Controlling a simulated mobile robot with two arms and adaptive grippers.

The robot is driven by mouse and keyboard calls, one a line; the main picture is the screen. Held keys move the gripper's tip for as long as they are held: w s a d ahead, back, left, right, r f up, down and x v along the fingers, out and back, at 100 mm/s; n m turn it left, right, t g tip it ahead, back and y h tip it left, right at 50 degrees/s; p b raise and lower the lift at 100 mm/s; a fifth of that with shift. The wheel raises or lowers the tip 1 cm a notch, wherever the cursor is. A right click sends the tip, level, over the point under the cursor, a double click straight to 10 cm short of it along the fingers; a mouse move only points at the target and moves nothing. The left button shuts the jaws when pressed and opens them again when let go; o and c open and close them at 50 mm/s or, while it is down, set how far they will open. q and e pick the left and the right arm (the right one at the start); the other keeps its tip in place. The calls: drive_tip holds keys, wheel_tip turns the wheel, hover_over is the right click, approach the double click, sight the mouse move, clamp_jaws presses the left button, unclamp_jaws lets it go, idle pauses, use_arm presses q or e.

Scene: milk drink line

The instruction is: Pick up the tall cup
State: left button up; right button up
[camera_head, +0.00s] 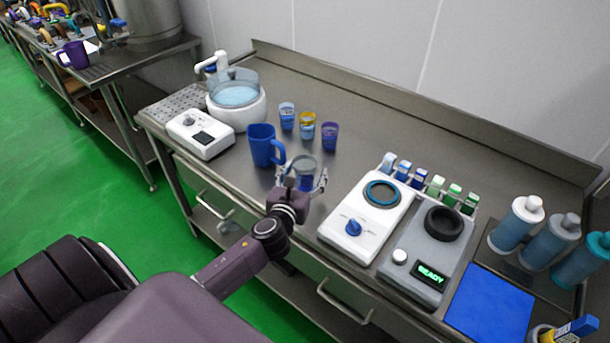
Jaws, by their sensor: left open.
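A tall clear cup (305,168) with a blue lower part stands upright on the steel counter (370,150), near its front edge. My left gripper (303,182) is open, with one finger on each side of this cup. The gripper and wrist hide part of the cup's base, and I cannot tell whether the fingers touch it. My right gripper is not in view.
A blue jug (264,145) stands close to the left of the cup. Behind are small cups, blue (287,117), yellow (307,125) and purple (329,136). A white device (365,215) and a grey device reading READY (425,255) stand to the right.

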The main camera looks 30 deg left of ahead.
use_arm(q)
drive_tip(key=c, duration=1.3)
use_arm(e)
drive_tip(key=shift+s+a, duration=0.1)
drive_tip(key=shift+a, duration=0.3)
use_arm(q)
drive_tip(key=shift+r, duration=0.15)
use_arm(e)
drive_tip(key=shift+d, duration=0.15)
